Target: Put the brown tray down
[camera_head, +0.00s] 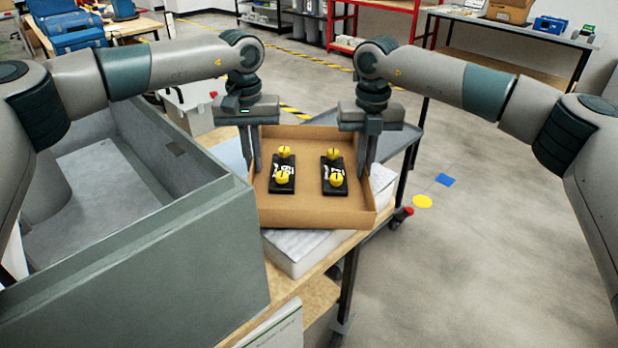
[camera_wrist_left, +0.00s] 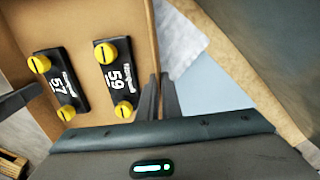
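The brown tray (camera_head: 315,210) is an open, shallow box in the middle of the head view, above a white-grey slab. I cannot tell whether it touches the slab. Two black modules (camera_head: 282,174) (camera_head: 333,175) with yellow knobs lie inside it. My left gripper (camera_head: 252,168) is shut on the tray's left wall, with its fingers on either side. The left wrist view shows these fingers (camera_wrist_left: 160,95) close together at the tray wall (camera_wrist_left: 152,45). My right gripper (camera_head: 368,165) is at the opposite wall and appears shut on it; the contact is partly hidden.
The white-grey slab (camera_head: 300,256) lies on a wooden-topped table (camera_head: 318,283). A large grey open container (camera_head: 140,262) stands close on the left. A dark cart (camera_head: 408,140) is behind on the right. Open floor (camera_head: 500,270) lies to the right.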

